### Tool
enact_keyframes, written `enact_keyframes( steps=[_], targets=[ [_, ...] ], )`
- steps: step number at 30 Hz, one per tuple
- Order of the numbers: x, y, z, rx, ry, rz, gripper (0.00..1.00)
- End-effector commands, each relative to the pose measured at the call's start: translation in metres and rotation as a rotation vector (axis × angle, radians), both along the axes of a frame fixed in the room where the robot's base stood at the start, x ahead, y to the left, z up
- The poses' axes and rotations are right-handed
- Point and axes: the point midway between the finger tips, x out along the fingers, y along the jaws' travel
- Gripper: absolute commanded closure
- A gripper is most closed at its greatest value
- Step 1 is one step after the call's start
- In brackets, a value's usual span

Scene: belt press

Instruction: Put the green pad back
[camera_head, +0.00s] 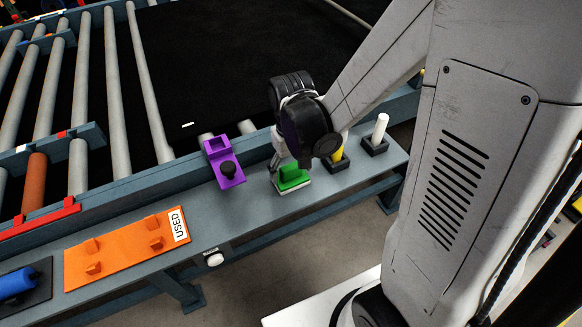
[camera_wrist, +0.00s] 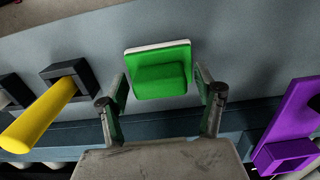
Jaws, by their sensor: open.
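The green pad (camera_head: 291,176) lies on a thin white base on the grey shelf, between a purple holder and a yellow-handled tool. In the wrist view the green pad (camera_wrist: 160,78) shows a raised block on its top and a white edge at its far side. My gripper (camera_head: 280,165) is at the pad, partly hidden behind my arm in the head view. In the wrist view my gripper (camera_wrist: 161,88) is open, with one finger on each side of the pad's raised block. I cannot tell whether the fingers touch it.
The purple holder (camera_head: 224,160) stands left of the pad. The yellow-handled tool (camera_wrist: 38,118) and a white peg (camera_head: 379,129) stand on its other side. An orange tray marked USED (camera_head: 125,250) lies further left. Rollers (camera_head: 117,95) and a black belt (camera_head: 220,60) lie behind the shelf.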

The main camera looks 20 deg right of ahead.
Motion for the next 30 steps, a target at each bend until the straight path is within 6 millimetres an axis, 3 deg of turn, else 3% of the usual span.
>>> enact_keyframes(
  steps=[8, 24, 30],
  targets=[
    [0.000, 0.000, 0.012, 0.000, 0.000, 0.000, 0.34],
    [0.000, 0.000, 0.093, 0.000, 0.000, 0.000, 0.34],
    [0.000, 0.000, 0.114, 0.000, 0.000, 0.000, 0.34]
  ],
)
